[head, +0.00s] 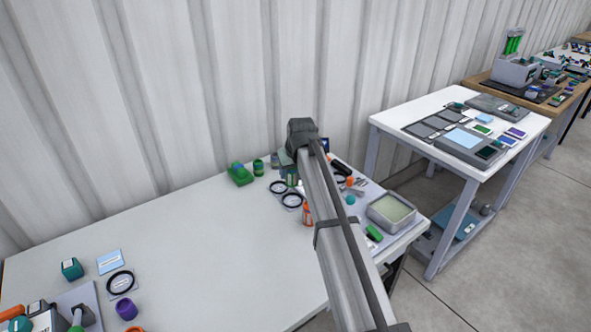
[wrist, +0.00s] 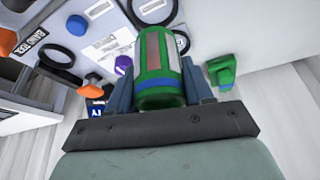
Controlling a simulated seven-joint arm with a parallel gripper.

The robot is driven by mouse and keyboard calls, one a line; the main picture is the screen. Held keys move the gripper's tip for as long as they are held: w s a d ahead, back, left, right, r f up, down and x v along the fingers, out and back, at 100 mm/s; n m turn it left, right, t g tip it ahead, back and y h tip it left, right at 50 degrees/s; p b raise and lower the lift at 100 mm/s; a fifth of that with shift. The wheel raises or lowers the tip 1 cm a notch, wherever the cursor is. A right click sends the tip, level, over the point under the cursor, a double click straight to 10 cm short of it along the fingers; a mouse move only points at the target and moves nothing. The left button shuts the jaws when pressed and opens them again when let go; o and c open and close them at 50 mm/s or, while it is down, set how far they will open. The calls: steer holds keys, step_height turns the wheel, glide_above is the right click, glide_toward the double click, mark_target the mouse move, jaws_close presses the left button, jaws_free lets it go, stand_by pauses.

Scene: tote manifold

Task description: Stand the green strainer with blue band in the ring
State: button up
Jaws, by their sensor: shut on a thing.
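The green strainer with a blue band (wrist: 158,50) is between the jaws of my gripper (wrist: 160,82) in the wrist view. The jaws are shut on its sides, and a pale window shows along its body. The head view shows two black rings on cards, one farther back (head: 278,187) and one nearer (head: 292,200), just left of my arm. The strainer is apart from the ring at left. My arm hides most of the gripper in the head view.
A green block-like item (head: 240,175) and a green cylinder (head: 258,167) stand left of the rings. A grey tray (head: 373,212), an orange-red bottle (head: 307,214) and small loose parts crowd the right end. The white table's middle is clear.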

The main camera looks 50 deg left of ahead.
steer(key=shift+f, duration=3.75)
steer(key=o, duration=1.1)
steer(key=v, duration=1.4)
